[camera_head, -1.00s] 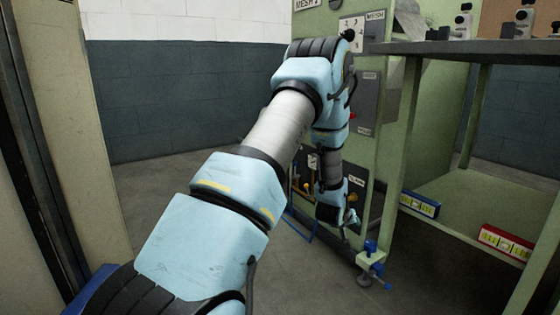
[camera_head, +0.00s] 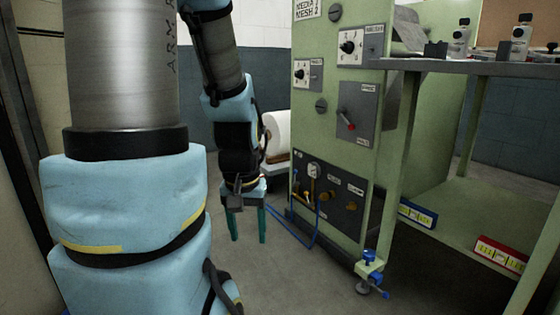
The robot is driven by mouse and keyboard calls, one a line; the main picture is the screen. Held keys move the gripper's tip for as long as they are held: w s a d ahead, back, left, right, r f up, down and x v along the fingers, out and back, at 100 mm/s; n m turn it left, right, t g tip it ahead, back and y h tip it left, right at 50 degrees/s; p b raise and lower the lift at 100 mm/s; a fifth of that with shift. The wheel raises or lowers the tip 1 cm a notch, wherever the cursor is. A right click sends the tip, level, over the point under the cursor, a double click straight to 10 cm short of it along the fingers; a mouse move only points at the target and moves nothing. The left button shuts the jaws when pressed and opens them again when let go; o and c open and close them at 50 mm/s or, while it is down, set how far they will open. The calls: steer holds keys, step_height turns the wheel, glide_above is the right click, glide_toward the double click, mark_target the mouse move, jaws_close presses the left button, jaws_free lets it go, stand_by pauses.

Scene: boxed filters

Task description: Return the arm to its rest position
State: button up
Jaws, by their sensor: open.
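My arm, in pale blue covers with a bare metal link, rises large at the left and bends down toward the middle. My gripper (camera_head: 249,236) hangs at its end, pointing down, left of the green machine. Its two teal fingers are apart, with nothing seen between them. It is clear of the machine's front panel.
The green machine (camera_head: 328,133) with dials and a red-tipped lever stands right of the gripper. A blue box (camera_head: 417,214) and a red box (camera_head: 502,254) lie on its lower shelf (camera_head: 465,215). A white roll (camera_head: 277,132) is behind the gripper. A blue hose (camera_head: 296,236) hangs near the floor.

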step_height(320, 180, up, 36)
steer(key=p, duration=3.4)
steer(key=shift+r+p, duration=0.15)
steer(key=shift+p, duration=0.25)
